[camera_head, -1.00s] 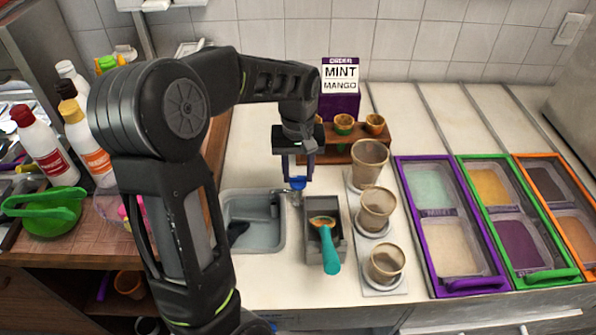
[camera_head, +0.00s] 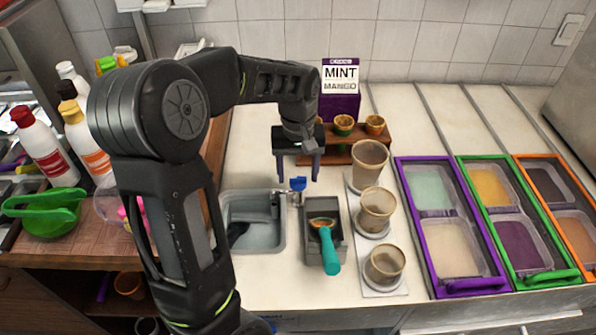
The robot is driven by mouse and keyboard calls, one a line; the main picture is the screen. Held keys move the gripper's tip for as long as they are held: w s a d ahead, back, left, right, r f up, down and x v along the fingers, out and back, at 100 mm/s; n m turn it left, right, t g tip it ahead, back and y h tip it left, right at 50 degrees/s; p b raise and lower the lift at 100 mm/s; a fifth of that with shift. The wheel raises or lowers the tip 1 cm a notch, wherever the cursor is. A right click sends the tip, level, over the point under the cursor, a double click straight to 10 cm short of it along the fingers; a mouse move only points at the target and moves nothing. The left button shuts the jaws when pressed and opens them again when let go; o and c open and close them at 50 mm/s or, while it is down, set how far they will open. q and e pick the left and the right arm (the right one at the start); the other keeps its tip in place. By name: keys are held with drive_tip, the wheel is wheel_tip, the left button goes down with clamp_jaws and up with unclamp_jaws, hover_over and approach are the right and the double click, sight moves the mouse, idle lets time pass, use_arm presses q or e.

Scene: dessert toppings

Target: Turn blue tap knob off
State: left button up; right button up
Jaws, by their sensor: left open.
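The blue tap knob (camera_head: 298,184) sits on the small metal tap at the right rim of the grey sink (camera_head: 254,238). My left gripper (camera_head: 298,176) points down just above the knob, with its two fingers spread apart. The knob shows between and slightly below the fingertips, and nothing is held. I cannot tell whether a fingertip touches it. No water stream is clear in the sink. My right gripper is not in view.
A grey holder (camera_head: 336,258) with a teal-handled scoop (camera_head: 328,250) stands right of the tap. Several brown cups (camera_head: 376,208) stand beyond it. Colour-framed topping trays (camera_head: 436,228) fill the right.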

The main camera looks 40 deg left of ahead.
sight(298, 177)
use_arm(q)
drive_tip(key=shift+r+b, duration=0.35)
drive_tip(key=shift+r, duration=3.55)
